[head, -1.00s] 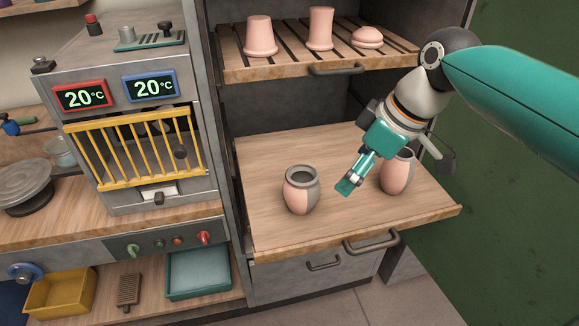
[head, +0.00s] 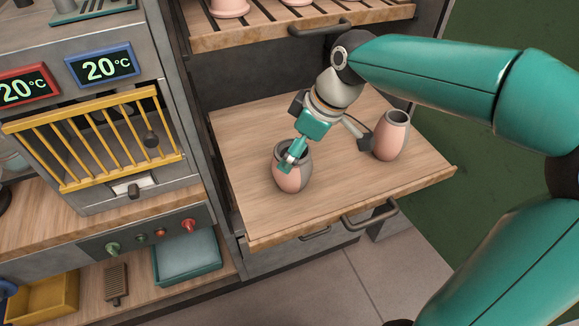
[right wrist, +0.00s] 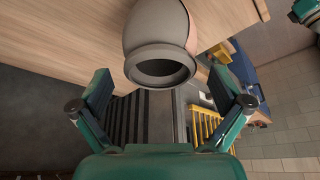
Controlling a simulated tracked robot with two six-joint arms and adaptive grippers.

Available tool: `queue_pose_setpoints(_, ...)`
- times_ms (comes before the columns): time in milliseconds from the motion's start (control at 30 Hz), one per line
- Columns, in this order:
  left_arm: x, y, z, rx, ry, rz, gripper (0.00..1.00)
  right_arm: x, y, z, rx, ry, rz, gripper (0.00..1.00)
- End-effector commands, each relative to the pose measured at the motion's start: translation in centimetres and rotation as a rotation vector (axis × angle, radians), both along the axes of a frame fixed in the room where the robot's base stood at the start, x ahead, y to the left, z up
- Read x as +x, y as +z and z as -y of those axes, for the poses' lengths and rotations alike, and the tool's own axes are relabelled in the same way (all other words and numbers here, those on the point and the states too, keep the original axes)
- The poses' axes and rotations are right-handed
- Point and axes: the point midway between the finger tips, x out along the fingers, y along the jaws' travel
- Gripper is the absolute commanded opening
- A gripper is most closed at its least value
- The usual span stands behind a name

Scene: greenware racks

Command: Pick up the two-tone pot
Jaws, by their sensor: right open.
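Two pots stand upright on the wooden pull-out shelf, and both show pink and grey. The left pot (head: 288,180) is rounder, with a grey rim and a grey right side. The right pot (head: 391,137) is taller, pink on the left and grey on the right. My right gripper (head: 289,160) is at the left pot's mouth and hides part of its rim. In the right wrist view the pot (right wrist: 157,28) shows its dark mouth between and beyond the open fingers (right wrist: 162,80), with gaps on both sides. My left gripper is not in view.
The wooden shelf (head: 335,205) is clear in front of the pots. A slatted rack (head: 270,28) with pink pieces hangs above. A kiln with a yellow barred door (head: 95,140) stands left. A teal tray (head: 187,258) sits below.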

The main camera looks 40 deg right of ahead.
Motion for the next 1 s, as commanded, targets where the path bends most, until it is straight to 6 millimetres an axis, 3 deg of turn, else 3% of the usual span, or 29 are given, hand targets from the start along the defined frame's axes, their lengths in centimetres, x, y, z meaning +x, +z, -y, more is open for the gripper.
queue_pose_setpoints(267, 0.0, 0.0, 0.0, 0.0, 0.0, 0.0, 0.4, 0.5, -1.9, -0.2, 0.0, -0.003, -0.001, 1.0)
queue_pose_setpoints(600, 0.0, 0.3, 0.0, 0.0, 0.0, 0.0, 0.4, 1.5, -6.0, -0.7, 0.0, -0.001, -0.003, 1.0)
queue_pose_setpoints(867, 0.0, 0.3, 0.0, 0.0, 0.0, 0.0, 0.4, 1.7, -6.4, -0.8, 0.0, -0.002, 0.001, 1.0)
queue_pose_setpoints(1000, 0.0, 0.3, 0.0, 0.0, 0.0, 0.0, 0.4, 1.7, -6.3, -0.8, 0.0, -0.002, 0.001, 0.82)
